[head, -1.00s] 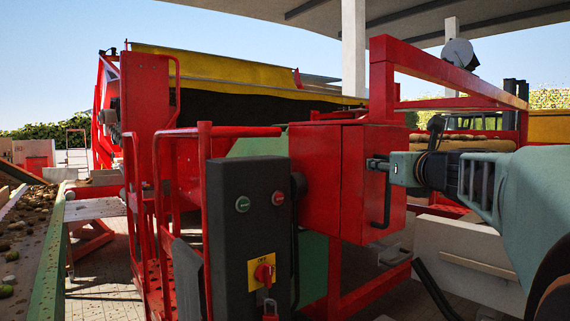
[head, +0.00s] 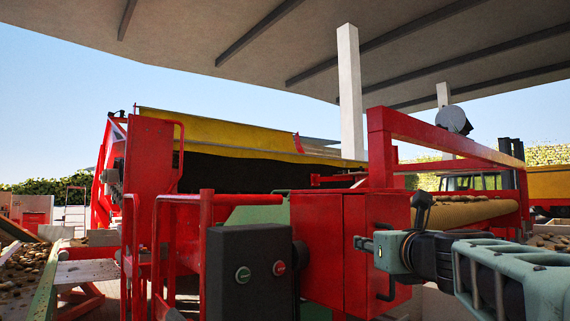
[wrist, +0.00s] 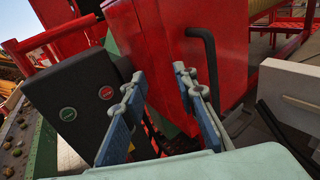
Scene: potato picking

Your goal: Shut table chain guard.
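The chain guard is a red metal box (head: 318,245) right of centre in the head view. A black bar handle (head: 387,288) is on its right-hand face, partly behind my gripper. In the wrist view the guard (wrist: 160,45) fills the upper middle, with the handle (wrist: 211,62) right of the fingers. I cannot tell whether its panel is fully shut. My gripper (head: 364,243) points left at the guard's handle side. In the wrist view my gripper (wrist: 157,82) shows two blue-grey fingers apart, with nothing between them. Contact with the guard cannot be told.
A dark control box (head: 252,270) with a green and a red button stands left of the guard, close to my fingers in the wrist view. Red railings (head: 160,235) stand further left. A red frame beam (head: 440,135) runs above my arm. A pale beam (wrist: 290,90) is at right.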

